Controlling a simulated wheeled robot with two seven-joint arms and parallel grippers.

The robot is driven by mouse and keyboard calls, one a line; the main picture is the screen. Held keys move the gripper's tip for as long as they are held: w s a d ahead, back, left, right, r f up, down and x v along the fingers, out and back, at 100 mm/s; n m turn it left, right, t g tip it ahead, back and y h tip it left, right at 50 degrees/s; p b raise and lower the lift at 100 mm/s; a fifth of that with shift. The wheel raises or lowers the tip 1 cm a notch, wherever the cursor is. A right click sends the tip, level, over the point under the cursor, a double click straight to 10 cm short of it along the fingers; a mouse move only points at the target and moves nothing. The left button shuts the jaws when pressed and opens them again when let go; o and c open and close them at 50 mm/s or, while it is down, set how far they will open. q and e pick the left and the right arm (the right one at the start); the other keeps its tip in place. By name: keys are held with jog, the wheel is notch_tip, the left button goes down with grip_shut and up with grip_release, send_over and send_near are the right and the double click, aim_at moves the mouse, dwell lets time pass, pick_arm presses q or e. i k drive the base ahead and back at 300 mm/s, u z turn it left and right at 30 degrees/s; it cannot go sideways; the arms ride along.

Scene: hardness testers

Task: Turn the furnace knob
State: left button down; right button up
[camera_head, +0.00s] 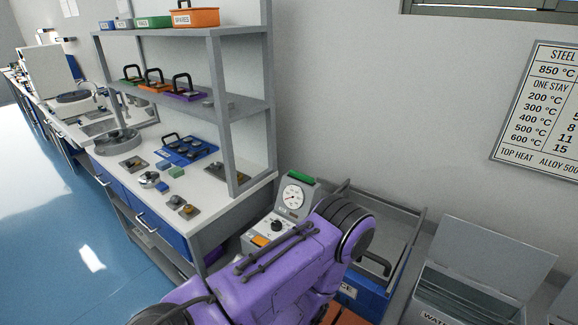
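The furnace control box has a round white dial gauge (293,196) near its top and a black knob (277,226) on a pale panel below it. An orange part (260,240) sits under the knob. My purple arm crosses the lower middle of the view, close in front of the box and furnace, and hides part of both. Neither gripper shows, so contact with the knob cannot be seen.
A shelf bench (236,184) with trays and small samples stands left of the furnace. A grey lidded water tank (457,300) stands to the right. A heat chart (543,112) hangs on the wall. The blue floor (50,240) at left is clear.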

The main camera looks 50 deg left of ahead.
aim_at(276, 226)
jog(key=k, duration=0.35)
jog(key=u, duration=1.5)
jog(key=i, duration=0.5)
jog(key=z, duration=0.4)
